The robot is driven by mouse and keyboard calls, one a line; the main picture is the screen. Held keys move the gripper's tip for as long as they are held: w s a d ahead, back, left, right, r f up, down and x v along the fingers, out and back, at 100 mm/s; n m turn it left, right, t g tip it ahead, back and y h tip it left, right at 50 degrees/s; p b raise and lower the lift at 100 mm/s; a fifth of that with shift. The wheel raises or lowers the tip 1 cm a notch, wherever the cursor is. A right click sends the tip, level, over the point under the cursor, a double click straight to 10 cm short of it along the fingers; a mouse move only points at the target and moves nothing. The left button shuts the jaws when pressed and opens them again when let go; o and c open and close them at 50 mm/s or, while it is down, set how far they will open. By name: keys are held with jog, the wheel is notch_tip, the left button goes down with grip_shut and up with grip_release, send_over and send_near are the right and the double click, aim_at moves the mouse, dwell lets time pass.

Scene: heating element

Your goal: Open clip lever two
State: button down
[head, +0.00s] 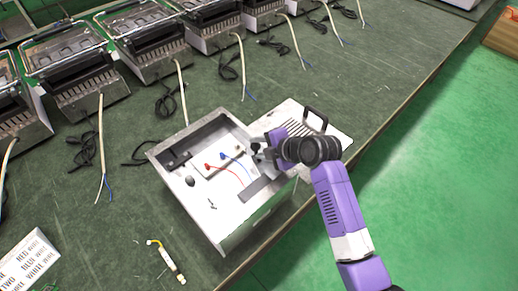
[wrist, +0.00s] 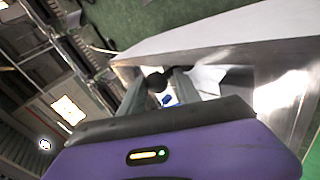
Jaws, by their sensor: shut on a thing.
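An open metal box (head: 176,205) stands on the green bench, with a red-ended wire (head: 207,167) and a blue-ended wire (head: 222,156) at a white block (head: 214,172) inside it. My gripper (head: 258,158) is over the box's right side, low and tilted. It is shut on a small part there, mostly hidden by the fingers. I cannot tell clip lever two apart from the other small parts. In the wrist view, a dark round knob (wrist: 156,82) and a small blue piece (wrist: 168,100) show by the fingertips.
A slotted white panel with a black handle (head: 315,119) lies behind my gripper. Several heater units (head: 150,40) with loose cables line the back of the bench. A yellow-and-white tool (head: 168,262) and a printed label sheet (head: 28,262) lie in front.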

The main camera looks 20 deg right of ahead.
jog(key=shift+s+a+f, duration=0.1)
jog(key=shift+a+f, duration=0.05)
jog(key=shift+f, duration=0.05)
jog(key=c, duration=0.9)
grip_release()
jog(key=shift+o, duration=0.2)
jog(key=shift+r, duration=0.1)
jog(key=shift+s+d+r, duration=0.25)
jog(key=shift+d+r, duration=0.05)
jog(key=shift+r, duration=0.05)
jog(key=v, duration=0.6)
jog(key=shift+s+r, duration=0.2)
jog(key=shift+s, duration=0.1)
